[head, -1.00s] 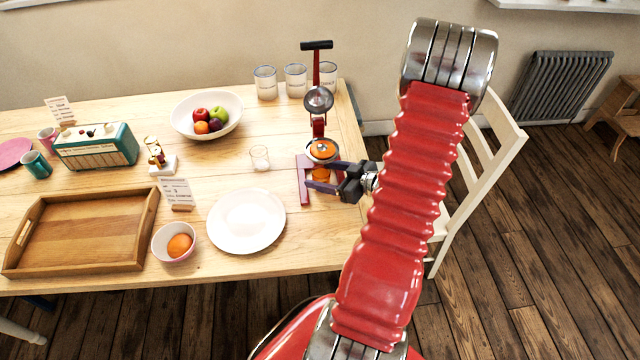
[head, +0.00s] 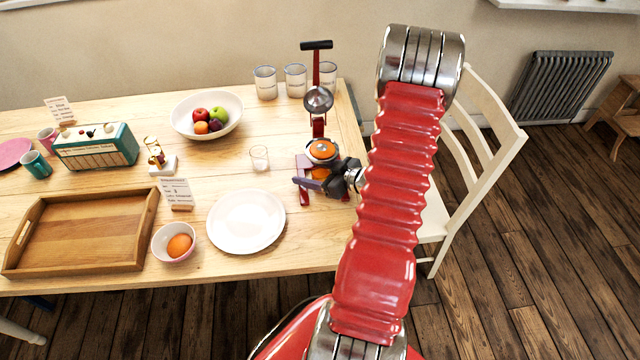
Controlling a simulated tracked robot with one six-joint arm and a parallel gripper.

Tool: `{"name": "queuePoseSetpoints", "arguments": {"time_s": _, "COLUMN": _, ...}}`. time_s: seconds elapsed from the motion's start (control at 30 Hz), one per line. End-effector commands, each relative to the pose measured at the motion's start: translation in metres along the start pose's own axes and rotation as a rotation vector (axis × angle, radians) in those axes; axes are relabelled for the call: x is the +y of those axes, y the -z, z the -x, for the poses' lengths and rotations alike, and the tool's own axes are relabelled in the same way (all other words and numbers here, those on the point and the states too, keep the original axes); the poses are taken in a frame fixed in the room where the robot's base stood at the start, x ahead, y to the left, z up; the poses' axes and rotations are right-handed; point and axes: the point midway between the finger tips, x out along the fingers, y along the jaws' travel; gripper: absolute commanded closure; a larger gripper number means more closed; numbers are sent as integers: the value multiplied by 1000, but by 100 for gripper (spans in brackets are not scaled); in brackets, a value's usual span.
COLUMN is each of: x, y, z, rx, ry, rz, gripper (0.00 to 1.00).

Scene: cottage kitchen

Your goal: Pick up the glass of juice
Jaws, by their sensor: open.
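A citrus press (head: 318,95) stands at the right end of the table, with a cut orange half (head: 322,148) in its cup. Orange juice shows low under the cup, in what looks like the glass of juice (head: 319,173); its outline is mostly hidden by the press and my gripper. My gripper (head: 312,174) is open at the press's base, coming from the right. One dark finger lies in front of the juice; the other is partly hidden near the press. I cannot tell whether a finger touches the glass. An empty clear glass (head: 259,158) stands apart to the left.
A white plate (head: 246,222), a bowl with an orange (head: 166,252), a wooden tray (head: 30,262) and a small card (head: 176,192) lie left. A white chair (head: 485,165) is at right.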

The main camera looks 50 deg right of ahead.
Motion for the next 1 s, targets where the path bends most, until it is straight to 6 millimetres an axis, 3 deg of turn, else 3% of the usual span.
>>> {"name": "queuePoseSetpoints", "arguments": {"time_s": 0.17, "x": 0, "y": 0, "z": 0, "rx": 0, "ry": 0, "rz": 0, "gripper": 42}}
{"name": "queuePoseSetpoints", "arguments": {"time_s": 0.8, "x": 0, "y": 0, "z": 0, "rx": 0, "ry": -1, "rz": 0, "gripper": 87}}
{"name": "queuePoseSetpoints", "arguments": {"time_s": 1.0, "x": 0, "y": 0, "z": 0, "rx": 1, "ry": -1, "rz": 0, "gripper": 87}}
